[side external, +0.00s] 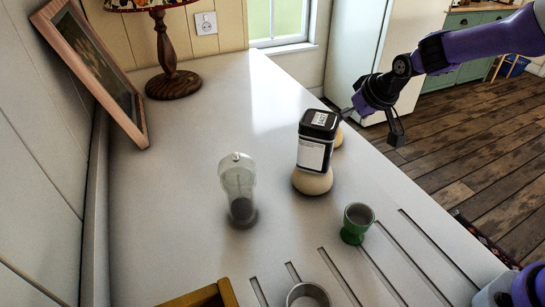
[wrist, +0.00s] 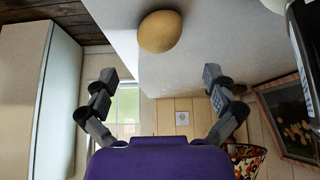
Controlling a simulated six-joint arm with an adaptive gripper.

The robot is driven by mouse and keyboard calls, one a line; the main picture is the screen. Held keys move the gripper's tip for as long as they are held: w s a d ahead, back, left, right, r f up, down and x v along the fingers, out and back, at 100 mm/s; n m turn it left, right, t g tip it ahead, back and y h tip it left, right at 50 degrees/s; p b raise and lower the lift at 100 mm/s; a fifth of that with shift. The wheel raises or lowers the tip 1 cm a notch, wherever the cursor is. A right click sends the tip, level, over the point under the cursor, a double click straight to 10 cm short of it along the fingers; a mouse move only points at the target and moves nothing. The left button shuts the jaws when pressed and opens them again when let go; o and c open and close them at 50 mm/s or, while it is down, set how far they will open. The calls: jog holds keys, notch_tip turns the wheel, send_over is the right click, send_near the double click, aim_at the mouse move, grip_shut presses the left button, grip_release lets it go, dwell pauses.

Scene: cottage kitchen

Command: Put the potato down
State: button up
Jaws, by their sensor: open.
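A tan, rounded potato (wrist: 160,31) rests on the pale worktop in the wrist view, beyond the gap between my fingers. In the side view a tan edge (side external: 339,138), apparently this potato, shows behind a dark-lidded jar (side external: 313,150), which hides most of it. My gripper (side external: 371,123) is open and empty at the worktop's right edge, to the right of the jar. In the wrist view the two fingers of my gripper (wrist: 161,85) are spread wide, with nothing between them. The potato is apart from both fingers.
A clear shaker (side external: 238,185), green egg cup (side external: 355,223) and metal cup (side external: 308,295) stand nearby. A lamp (side external: 172,80) and picture frame (side external: 95,70) are behind. The worktop's back middle is clear.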

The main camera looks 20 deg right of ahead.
jog(key=s+r, duration=1)
jog(key=s, duration=0.2)
jog(key=s+g, duration=0.1)
jog(key=s, duration=1.1)
jog(key=shift+s+d+r, duration=0.2)
jog(key=shift+s+d, duration=0.1)
